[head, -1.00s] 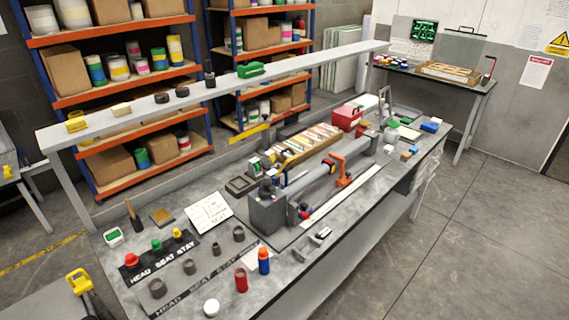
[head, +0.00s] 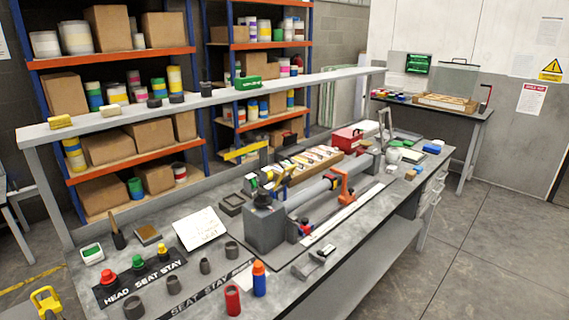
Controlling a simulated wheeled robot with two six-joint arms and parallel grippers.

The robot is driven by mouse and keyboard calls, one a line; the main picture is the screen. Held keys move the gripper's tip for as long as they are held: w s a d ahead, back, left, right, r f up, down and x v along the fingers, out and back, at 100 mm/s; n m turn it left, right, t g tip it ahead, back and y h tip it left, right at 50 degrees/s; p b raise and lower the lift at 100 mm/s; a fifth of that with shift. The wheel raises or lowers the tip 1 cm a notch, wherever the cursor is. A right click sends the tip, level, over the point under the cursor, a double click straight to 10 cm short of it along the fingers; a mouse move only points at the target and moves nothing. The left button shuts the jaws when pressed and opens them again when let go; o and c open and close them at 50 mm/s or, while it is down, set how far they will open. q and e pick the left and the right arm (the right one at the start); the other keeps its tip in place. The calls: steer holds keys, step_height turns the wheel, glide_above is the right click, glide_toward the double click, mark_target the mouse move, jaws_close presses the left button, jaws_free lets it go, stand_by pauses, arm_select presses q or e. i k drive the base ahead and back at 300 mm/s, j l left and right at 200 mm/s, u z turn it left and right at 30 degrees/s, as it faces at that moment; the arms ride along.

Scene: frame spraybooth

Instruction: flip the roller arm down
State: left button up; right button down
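The fixture on the bench has a grey block (head: 266,228) at its near end and a long grey tube (head: 315,192) running to the far end. An orange arm (head: 346,184) stands raised beside the tube near its far half; it may be the roller arm, but I cannot tell for sure. A small red and blue part (head: 303,228) sits low beside the grey block, and a yellow piece (head: 286,176) stands behind the tube. Neither of my grippers is in view.
An overhead shelf (head: 230,92) spans the bench behind the fixture. A red bottle (head: 232,301) and a blue, orange-capped bottle (head: 259,280) stand near the front edge. A red box (head: 347,139) is behind the tube. Open floor (head: 490,240) lies to the right.

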mark_target(283, 180)
steer(key=i+l, duration=0.95)
steer(key=u, duration=1.2)
